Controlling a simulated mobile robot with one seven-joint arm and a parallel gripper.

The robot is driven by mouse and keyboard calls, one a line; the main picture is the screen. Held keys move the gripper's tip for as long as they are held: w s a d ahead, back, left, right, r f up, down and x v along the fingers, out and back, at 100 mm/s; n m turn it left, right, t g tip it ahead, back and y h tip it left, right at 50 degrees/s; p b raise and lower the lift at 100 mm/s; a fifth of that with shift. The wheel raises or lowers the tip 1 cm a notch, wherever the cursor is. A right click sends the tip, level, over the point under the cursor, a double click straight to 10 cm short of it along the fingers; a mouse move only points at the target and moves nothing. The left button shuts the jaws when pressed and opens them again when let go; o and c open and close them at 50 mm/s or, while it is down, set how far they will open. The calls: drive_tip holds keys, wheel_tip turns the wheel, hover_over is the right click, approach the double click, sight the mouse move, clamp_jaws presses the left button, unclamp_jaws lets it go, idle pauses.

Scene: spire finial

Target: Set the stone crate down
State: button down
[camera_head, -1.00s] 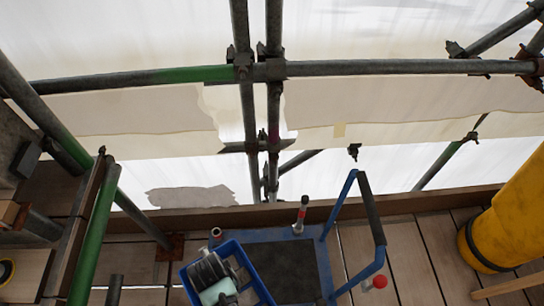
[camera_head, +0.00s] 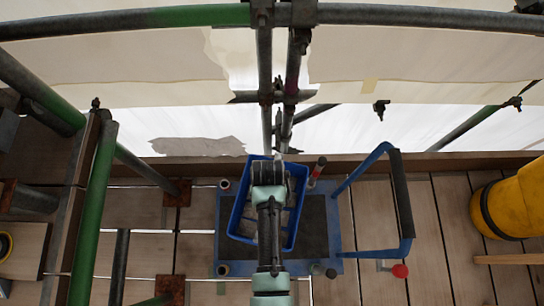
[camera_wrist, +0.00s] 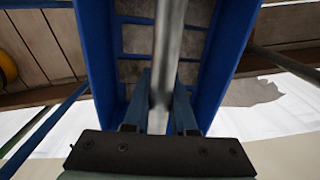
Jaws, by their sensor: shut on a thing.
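The stone crate (camera_head: 237,208) is a blue open box, seen from above in the head view. In the wrist view its blue walls (camera_wrist: 225,60) flank grey stone blocks (camera_wrist: 136,40) inside. A round metal bar handle (camera_wrist: 168,35) runs along above the stones. My gripper (camera_wrist: 160,100) is shut on this bar; it also shows in the head view (camera_head: 269,172), where my arm hides the crate's middle. The crate overlaps the blue trolley (camera_head: 222,240) with its dark deck mat (camera_head: 326,225). I cannot tell whether it touches the deck.
The trolley's push handle (camera_head: 402,195) rises on its right, near a red knob (camera_head: 400,271). Scaffold poles (camera_head: 95,210) stand at left and cross the back. A yellow cylinder (camera_head: 510,205) stands at right. Bare planks (camera_head: 445,250) lie between it and the trolley.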

drive_tip(key=f+m+b, duration=0.4)
drive_tip(key=s+f+m+b, duration=0.1)
drive_tip(key=f+m+b, duration=0.3)
drive_tip(key=f+m, duration=0.1)
drive_tip(key=f+m+b, duration=0.4)
drive_tip(key=f, duration=0.1)
drive_tip(key=shift+s+d+f+m, duration=0.1)
drive_tip(key=shift+s+f+m, duration=0.05)
drive_tip(key=shift+s+m, duration=0.2)
drive_tip(key=shift+s+f+m+b, duration=0.1)
drive_tip(key=shift+f+m+b, duration=0.4)
drive_tip(key=shift+m, duration=0.15)
wheel_tip(320, 180, down, 20)
drive_tip(key=b, duration=2.2)
drive_tip(key=shift+f, duration=0.15)
drive_tip(key=shift+f, duration=0.6)
drive_tip(key=c, duration=0.8)
unclamp_jaws()
drive_tip(key=shift+o, duration=0.7)
drive_tip(key=shift+s, duration=0.1)
drive_tip(key=shift+s, duration=0.1)
